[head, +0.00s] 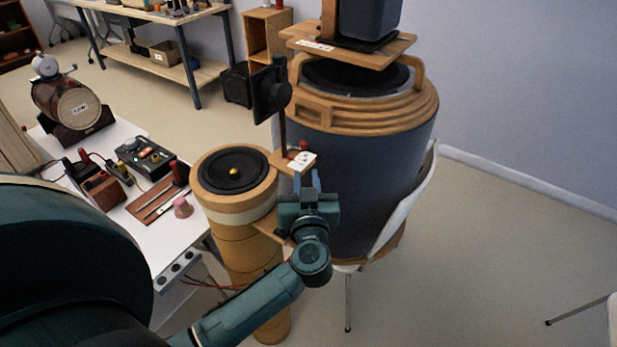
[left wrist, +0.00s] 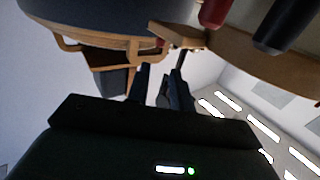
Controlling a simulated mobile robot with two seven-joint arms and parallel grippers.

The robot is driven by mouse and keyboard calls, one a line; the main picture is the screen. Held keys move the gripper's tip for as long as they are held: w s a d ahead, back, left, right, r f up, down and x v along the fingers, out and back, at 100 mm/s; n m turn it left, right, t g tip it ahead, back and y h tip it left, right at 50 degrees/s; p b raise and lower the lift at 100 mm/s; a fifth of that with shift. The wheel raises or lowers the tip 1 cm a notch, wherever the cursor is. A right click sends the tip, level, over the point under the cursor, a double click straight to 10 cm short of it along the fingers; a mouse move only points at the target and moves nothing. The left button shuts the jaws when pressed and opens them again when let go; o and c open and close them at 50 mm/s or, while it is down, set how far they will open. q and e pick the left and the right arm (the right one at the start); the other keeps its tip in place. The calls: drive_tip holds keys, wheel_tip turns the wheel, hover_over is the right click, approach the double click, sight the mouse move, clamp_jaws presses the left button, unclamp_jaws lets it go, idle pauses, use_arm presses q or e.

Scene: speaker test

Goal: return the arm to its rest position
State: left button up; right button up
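My left gripper (head: 307,176) is at the end of my teal arm in the head view, pointing away from me. Its two fingers stand apart with nothing visible between them. It is in front of the large dark blue drum-shaped speaker (head: 350,180) and just right of the wooden cylinder speaker (head: 235,215). A small wooden bracket (head: 283,160) with a white label and a red knob lies just beyond the fingertips. In the left wrist view the fingers (left wrist: 162,78) also show apart. Whether they touch anything is unclear. My right gripper is not in view.
A black square panel (head: 270,90) stands on a post close beyond the gripper. A white table (head: 165,232) with tools and a barrel (head: 75,105) is at left. Open floor (head: 480,260) lies at right.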

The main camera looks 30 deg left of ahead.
use_arm(q)
drive_tip(key=s+d+f+m+t+h, duration=0.2)
drive_tip(key=s+d+m+h, duration=0.2)
drive_tip(key=d+h, duration=0.25)
drive_tip(key=s+d+f+m+t+h, duration=0.1)
drive_tip(key=s+d+f+m+h, duration=0.2)
drive_tip(key=d+m+h, duration=0.3)
drive_tip(key=s+a+f+g, duration=0.2)
drive_tip(key=s+f+g, duration=0.6)
drive_tip(key=s+f, duration=0.4)
wheel_tip(320, 180, down, 3)
drive_tip(key=shift+s+r+n, duration=0.1)
drive_tip(key=shift+s+n, duration=0.1)
drive_tip(key=shift+n, duration=0.1)
